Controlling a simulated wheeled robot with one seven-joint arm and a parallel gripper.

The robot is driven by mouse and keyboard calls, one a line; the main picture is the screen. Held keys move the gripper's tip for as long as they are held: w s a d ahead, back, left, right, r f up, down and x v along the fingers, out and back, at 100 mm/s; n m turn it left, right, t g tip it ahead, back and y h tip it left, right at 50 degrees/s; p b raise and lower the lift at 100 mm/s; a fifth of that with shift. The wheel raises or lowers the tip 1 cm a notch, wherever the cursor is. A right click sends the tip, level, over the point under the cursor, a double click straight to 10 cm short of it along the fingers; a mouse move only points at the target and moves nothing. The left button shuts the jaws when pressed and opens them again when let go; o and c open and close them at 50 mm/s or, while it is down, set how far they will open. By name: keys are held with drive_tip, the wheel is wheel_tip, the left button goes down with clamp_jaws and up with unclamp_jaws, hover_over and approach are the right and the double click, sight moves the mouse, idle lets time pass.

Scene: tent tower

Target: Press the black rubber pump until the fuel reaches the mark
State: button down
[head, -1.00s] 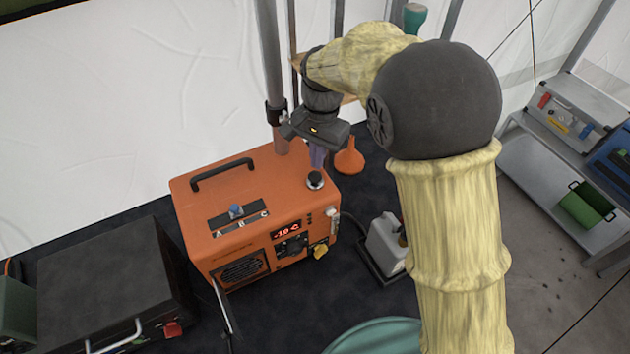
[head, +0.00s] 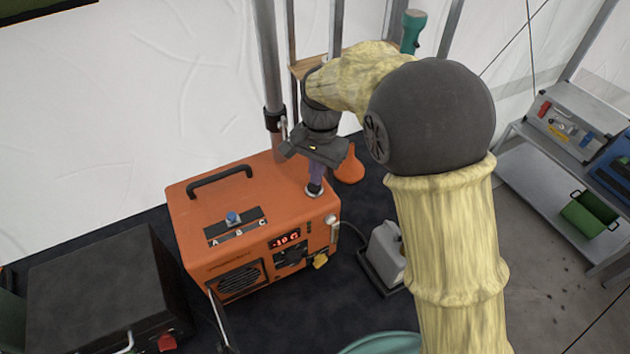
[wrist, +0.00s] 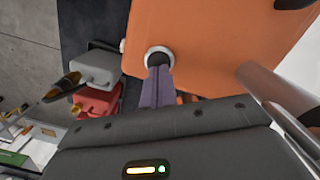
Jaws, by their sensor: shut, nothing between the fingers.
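The orange heater box (head: 250,200) stands on the dark floor, with a handle, a blue knob on an A-B-C plate (head: 233,218) and a lit red display. The black rubber pump (head: 314,190) sits in a pale ring on its right top corner; the ring also shows in the wrist view (wrist: 159,56). My gripper (head: 316,180) points down over the pump, its purple-grey fingers shut with nothing between them. In the wrist view the fingertips (wrist: 158,68) meet the pump and cover most of it. I cannot make out the fuel level or a mark.
A metal pole (head: 270,70) rises close behind the box. An orange funnel-shaped thing (head: 350,168) stands behind its right corner. A grey canister (head: 385,252) stands on a tray to the right. A black case (head: 100,285) is at the left.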

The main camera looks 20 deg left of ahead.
sight(323, 181)
drive_tip(key=w+p, duration=0.1)
drive_tip(key=w+r+p, duration=0.1)
drive_tip(key=shift+w+d+r+p, duration=0.2)
drive_tip(key=shift+w+p, duration=0.1)
drive_tip(key=shift+p, duration=0.1)
drive_tip(key=shift+w+f, duration=0.25)
drive_tip(key=shift+w, duration=0.05)
drive_tip(key=shift+s, duration=0.1)
drive_tip(key=shift+r, duration=0.1)
wheel_tip(323, 181, up, 17)
drive_tip(key=w+b, duration=0.1)
drive_tip(key=b, duration=0.1)
drive_tip(key=shift+w, duration=0.35)
drive_tip(key=shift+d, duration=0.15)
